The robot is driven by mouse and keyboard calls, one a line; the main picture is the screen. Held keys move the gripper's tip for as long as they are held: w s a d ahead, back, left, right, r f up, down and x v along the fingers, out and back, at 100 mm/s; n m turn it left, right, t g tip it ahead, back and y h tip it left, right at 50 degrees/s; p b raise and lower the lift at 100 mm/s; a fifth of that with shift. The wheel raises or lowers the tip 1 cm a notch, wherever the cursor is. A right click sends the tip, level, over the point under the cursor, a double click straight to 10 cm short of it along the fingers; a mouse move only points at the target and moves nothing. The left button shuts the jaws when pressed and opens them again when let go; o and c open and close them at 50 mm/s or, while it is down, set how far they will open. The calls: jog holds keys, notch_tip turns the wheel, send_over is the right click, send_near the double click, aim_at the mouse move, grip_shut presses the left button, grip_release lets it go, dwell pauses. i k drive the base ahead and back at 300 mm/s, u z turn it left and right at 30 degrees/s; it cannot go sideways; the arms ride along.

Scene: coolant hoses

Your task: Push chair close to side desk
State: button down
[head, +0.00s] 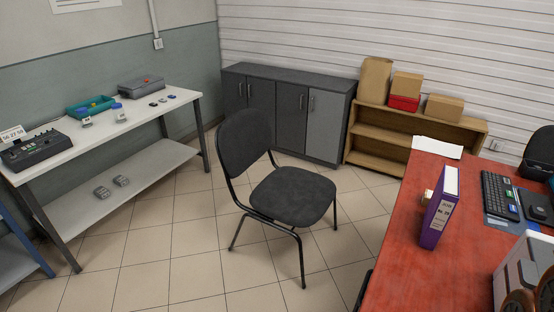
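A dark grey chair (291,195) with thin black metal legs stands upright on the tiled floor in the middle of the head view. Its backrest is on the left side and its seat faces right, towards a red-topped desk (396,285). A floor gap separates the chair from this desk. A white-topped side table (70,150) with a lower shelf stands along the left wall, and open floor lies between it and the chair's backrest. I cannot tell which of the two is the side desk. My gripper is not in view.
A dark grey cabinet (291,112) and a wooden shelf (382,137) with boxes stand along the back wall. A purple binder (440,208) and a keyboard (499,196) are on the red desk. Clear tiled floor (150,240) lies left of the chair.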

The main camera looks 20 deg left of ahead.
aim_at(293, 196)
jog(key=u, duration=1.1)
jog(key=k, duration=0.65)
jog(key=u, duration=0.65)
jog(key=i, duration=1.05)
jog(key=u, duration=1.05)
jog(key=i, duration=3.05)
jog(key=z, duration=1.15)
jog(key=i, duration=1)
jog(key=z, duration=1.4)
jog(key=i, duration=0.3)
